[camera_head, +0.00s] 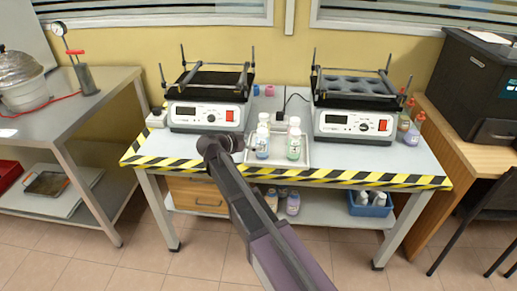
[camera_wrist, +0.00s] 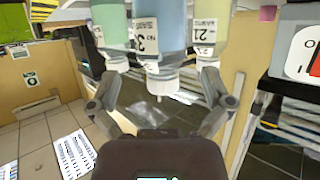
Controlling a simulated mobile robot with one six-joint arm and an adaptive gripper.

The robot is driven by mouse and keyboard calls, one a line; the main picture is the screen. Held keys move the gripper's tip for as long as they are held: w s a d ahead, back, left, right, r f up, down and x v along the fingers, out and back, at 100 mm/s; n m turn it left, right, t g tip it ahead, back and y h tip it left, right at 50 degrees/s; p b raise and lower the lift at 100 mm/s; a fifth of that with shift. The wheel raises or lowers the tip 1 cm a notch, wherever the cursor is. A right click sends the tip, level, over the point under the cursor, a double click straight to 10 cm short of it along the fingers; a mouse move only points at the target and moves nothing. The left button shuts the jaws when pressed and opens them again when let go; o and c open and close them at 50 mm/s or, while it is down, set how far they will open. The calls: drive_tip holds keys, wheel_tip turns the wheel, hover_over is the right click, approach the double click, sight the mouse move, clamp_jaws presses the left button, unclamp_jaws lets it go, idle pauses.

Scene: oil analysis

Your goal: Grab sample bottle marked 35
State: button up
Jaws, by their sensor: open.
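Several sample bottles stand on a small tray (camera_head: 303,159) in the middle of the bench, among them a blue one (camera_head: 262,145) and a green one (camera_head: 294,147). In the head view my gripper (camera_head: 222,144) is just left of the blue bottle. In the wrist view my gripper (camera_wrist: 158,88) is open, its fingers apart on either side of a blue bottle (camera_wrist: 158,22) whose white cap points down in the picture. Its label shows a 3; any second digit is unclear. A pale green bottle (camera_wrist: 208,22), label showing 21, is to its right. A green bottle (camera_wrist: 109,24) is to its left, number unreadable.
Two shaker machines (camera_head: 207,115) and (camera_head: 353,122) flank the tray. Orange-capped bottles (camera_head: 408,128) stand at the bench's right end. More bottles and a blue bin (camera_head: 370,207) are on the lower shelf. A striped edge (camera_head: 370,179) borders the bench front.

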sight(257, 141)
drive_tip(key=shift+w+d, duration=0.1)
idle(0.3)
drive_tip(key=shift+b+x, duration=0.95)
drive_tip(key=shift+x, duration=1.65)
drive_tip(key=c, duration=1.1)
